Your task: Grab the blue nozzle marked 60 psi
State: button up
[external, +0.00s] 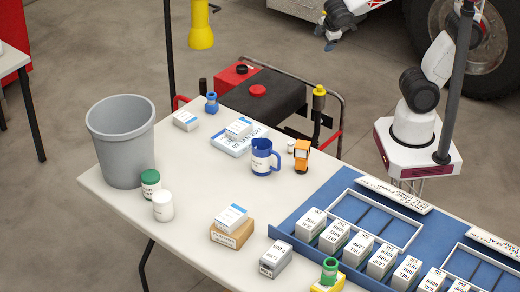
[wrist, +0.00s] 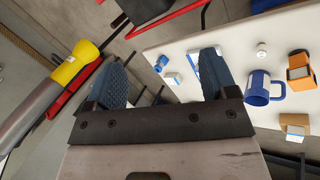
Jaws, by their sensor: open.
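A small blue nozzle (external: 211,103) stands on the far left edge of the white table, beside a white and blue box. Its marking is too small to read. It also shows in the wrist view (wrist: 160,63), well beyond my fingertips and in line with the gap between them. My gripper (wrist: 161,66) is open, with two dark blue ribbed fingers spread apart and nothing between them. In the external view my gripper (external: 331,44) hangs at the top, above and behind the table, apart from the nozzle.
A grey bin (external: 121,140) is at the left.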

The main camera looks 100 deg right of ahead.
jog(key=w+d+f+n+t+h, duration=0.1)
jog(key=w+d+f+n+h, duration=0.15)
jog(key=w, duration=0.35)
jog(key=w+d+f+n+h, duration=0.1)
jog(key=w+d+n, duration=0.25)
jog(key=w, duration=0.25)
jog(key=n+t+h, duration=0.2)
jog(key=n+t, duration=0.4)
jog(key=n, duration=0.6)
send_over(216, 102)
jog(key=s, duration=1)
notch_tip(216, 102, down, 15)
jog(key=w+f+n+y, duration=0.1)
jog(key=w+f+n, duration=0.1)
jog(key=f, duration=0.2)
jog(key=w+a+f+n+t+y, duration=0.1)
jog(key=f+n, duration=0.2)
jog(key=f, duration=0.1)
jog(key=w+a+f+n+t+y, duration=0.1)
jog(key=w+f+n, duration=0.1)
jog(key=f, duration=0.2)
jog(key=shift+w+a+f+n, duration=0.2)
jog(key=shift+w+f+n, duration=0.1)
jog(key=shift+n, duration=0.1)
jog(key=shift+x, duration=1.25)
jog(key=shift+w, duration=0.1)
